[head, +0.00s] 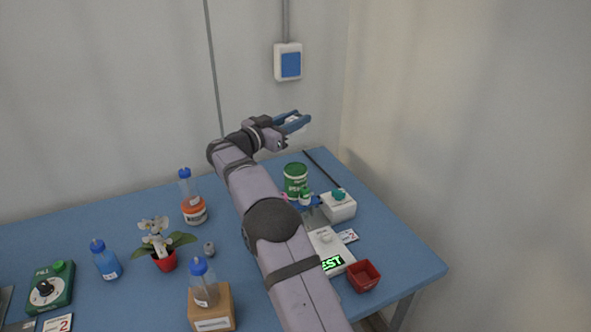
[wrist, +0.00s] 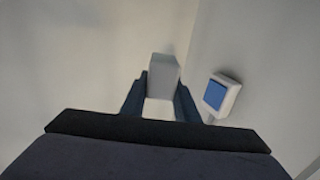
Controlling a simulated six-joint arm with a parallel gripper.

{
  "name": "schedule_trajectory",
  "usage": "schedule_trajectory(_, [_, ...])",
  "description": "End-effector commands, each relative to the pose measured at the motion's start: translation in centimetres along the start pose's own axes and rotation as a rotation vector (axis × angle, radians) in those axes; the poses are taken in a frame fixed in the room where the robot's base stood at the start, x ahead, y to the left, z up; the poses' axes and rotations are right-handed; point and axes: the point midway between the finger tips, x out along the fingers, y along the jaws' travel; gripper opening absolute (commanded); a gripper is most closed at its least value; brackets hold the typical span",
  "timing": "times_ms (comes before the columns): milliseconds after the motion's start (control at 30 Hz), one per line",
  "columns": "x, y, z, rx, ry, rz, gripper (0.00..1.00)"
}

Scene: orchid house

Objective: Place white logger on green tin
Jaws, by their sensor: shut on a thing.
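The green tin (head: 295,172) stands upright on the blue table, toward the back right, just right of my arm. My gripper (head: 297,121) is raised above the table, higher in the picture than the tin and apart from it. Its blue fingers are shut on the white logger (wrist: 163,78), a small pale box that sticks out past the fingertips in the wrist view. In the head view only a small pale bit of the logger shows between the fingers. The tin does not show in the wrist view.
Close in front of the tin are a small green-and-white pot (head: 305,198) and a white box with a teal knob (head: 338,208). A lit-display scale (head: 326,246) and red tray (head: 364,277) lie nearer. Bottles and a potted orchid (head: 156,238) stand left. A wall box (head: 288,62) hangs behind.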

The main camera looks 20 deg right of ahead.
Motion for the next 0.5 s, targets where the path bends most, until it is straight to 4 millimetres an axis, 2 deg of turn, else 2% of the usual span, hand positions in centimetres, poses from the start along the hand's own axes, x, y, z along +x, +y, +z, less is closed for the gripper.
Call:
schedule_trajectory(100, [0.0, 0.0, 1.5, 0.0, 0.001, 0.0, 0.01])
schedule_trajectory(367, [-0.1, 0.0, 2.6, 0.001, 0.001, -0.001, 0.01])
schedule_trajectory(500, [-0.1, -0.1, 4.2, -0.002, 0.001, -0.001, 0.01])
